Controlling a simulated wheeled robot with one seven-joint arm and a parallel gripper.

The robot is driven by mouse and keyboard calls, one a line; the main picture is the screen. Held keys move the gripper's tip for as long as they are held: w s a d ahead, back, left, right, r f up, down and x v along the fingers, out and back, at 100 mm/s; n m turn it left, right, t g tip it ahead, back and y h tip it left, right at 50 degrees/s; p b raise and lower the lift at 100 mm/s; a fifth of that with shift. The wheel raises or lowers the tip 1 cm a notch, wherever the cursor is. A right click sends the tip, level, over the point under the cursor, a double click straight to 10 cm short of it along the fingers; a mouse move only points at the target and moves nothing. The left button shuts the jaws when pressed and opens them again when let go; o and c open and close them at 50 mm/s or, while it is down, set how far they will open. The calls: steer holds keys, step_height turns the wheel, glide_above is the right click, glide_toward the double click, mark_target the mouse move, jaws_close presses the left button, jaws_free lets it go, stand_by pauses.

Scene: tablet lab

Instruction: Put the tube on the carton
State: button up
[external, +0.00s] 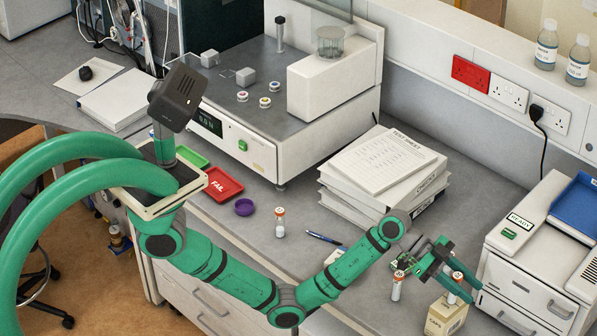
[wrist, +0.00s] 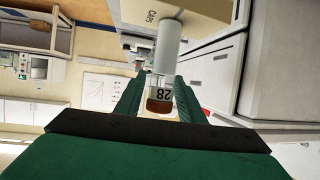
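A white tube with a reddish-brown cap stands between the fingers of my gripper (external: 450,277), over the carton. In the wrist view this tube (wrist: 167,50) points cap-down in the picture and its label reads 28. The fingers (wrist: 160,95) lie close on both sides of it; whether they press on it is unclear. The small tan carton (external: 440,321) is on the counter below the gripper. In the wrist view the carton (wrist: 205,12), marked CAPS, is at the tube's base end; contact cannot be made out.
A similar tube (external: 397,287) stands on the counter just left of my gripper, and another (external: 280,223) stands further back. A pen (external: 323,238) and a stack of binders (external: 383,175) lie behind. A white drawer unit (external: 525,262) stands close on the right.

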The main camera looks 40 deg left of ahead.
steer(key=shift+r, duration=0.15)
steer(key=shift+a+r, duration=0.1)
steer(key=shift+a, duration=0.05)
steer(key=v, duration=1.1)
steer(key=shift+a+r, duration=0.2)
steer(key=shift+a, duration=0.1)
